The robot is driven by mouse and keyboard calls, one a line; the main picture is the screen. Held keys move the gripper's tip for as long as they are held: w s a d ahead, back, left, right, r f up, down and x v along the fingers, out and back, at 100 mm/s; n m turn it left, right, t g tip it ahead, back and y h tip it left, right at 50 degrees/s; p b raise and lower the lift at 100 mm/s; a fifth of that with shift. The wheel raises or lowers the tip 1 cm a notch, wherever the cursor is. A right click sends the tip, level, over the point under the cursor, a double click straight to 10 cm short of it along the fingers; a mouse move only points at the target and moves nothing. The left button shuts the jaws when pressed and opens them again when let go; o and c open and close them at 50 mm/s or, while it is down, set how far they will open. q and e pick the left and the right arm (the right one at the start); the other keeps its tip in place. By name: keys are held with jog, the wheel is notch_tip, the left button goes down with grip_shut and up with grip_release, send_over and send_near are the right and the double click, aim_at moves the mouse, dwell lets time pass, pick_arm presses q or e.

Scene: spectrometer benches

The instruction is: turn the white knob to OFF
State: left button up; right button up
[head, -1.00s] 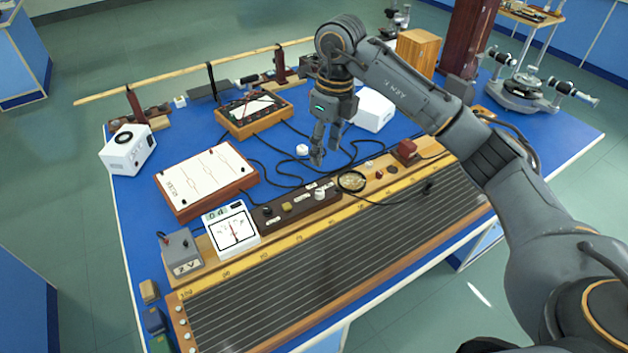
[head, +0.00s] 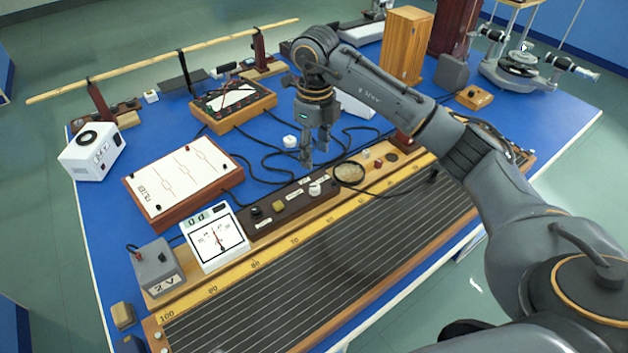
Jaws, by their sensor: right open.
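A white knob (head: 316,188) stands on a dark brown control strip (head: 262,224), in line with a black knob (head: 256,212) and a yellowish one (head: 278,206). Small labels lie beside the knobs, but their lettering is too small to read. My right gripper (head: 315,157) points down with its fingers apart and empty. It hangs just above and behind the white knob in the head view, not touching it. My left gripper is not in view.
A long ruled board with wires (head: 330,262) lies in front of the strip. A white meter (head: 215,238) and a grey 2 V box (head: 157,267) stand left. A white round piece (head: 290,141) and black cables lie behind. A wooden box (head: 406,45) stands at the back.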

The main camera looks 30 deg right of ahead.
aim_at(315, 186)
notch_tip(315, 186, down, 10)
jog(key=shift+f+p, duration=0.25)
jog(key=shift+p, duration=0.6)
grip_shut()
